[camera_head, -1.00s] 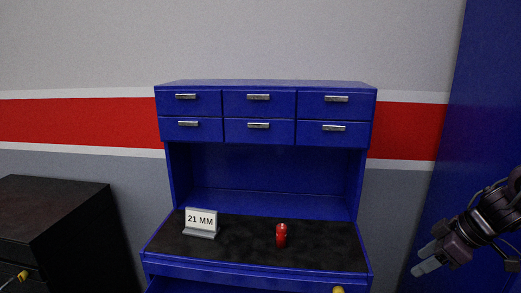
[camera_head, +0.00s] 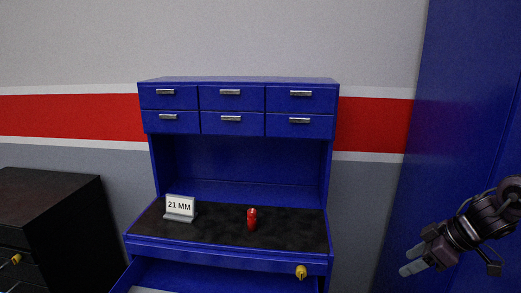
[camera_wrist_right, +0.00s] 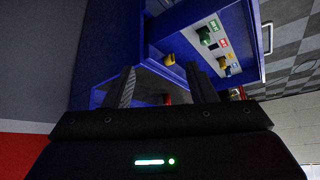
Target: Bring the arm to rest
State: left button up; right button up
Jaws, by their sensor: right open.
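My right gripper (camera_head: 411,260) is at the right edge of the head view, in the air to the right of the blue workbench (camera_head: 228,259). Its fingers are apart with nothing between them, as the right wrist view also shows (camera_wrist_right: 162,82). The arm is bent, pointing down and left, clear of the bench. My left gripper is out of view.
A red object (camera_head: 252,219) and a "21 MM" sign (camera_head: 179,207) stand on the bench top. Below, a drawer (camera_head: 130,275) is open; coloured items (camera_wrist_right: 205,36) show in it. A dark cabinet (camera_head: 60,225) stands left, a blue panel (camera_head: 440,100) right.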

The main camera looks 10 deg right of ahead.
jog(key=w+a+f+m+t, duration=0.1)
jog(key=w+f+t, duration=0.15)
jog(key=f, duration=1.25)
jog(key=w+a+f+m+t, duration=0.1)
jog(key=w+a+f+m, duration=0.15)
jog(key=f, duration=1.25)
jog(key=s+a+f+m+g+h, duration=0.1)
jog(key=s+f, duration=0.4)
jog(key=f, duration=0.3)
jog(key=s+a+f+g, duration=0.1)
jog(key=s+f, duration=0.3)
jog(key=f, duration=0.4)
jog(key=s+a+f+g+h, duration=0.1)
jog(key=s+a+f, duration=0.4)
jog(key=s, duration=0.6)
jog(key=s+a+f+g+h, duration=0.1)
jog(key=s+a+f+g, duration=0.1)
jog(key=s+a+f, duration=0.3)
jog(key=s+a+f+m+g+h, duration=0.1)
jog(key=s+a+f, duration=0.4)
jog(key=s, duration=1.4)
notch_tip(320, 180, down, 4)
jog(key=shift+f+g, duration=0.25)
jog(key=shift+g, duration=0.5)
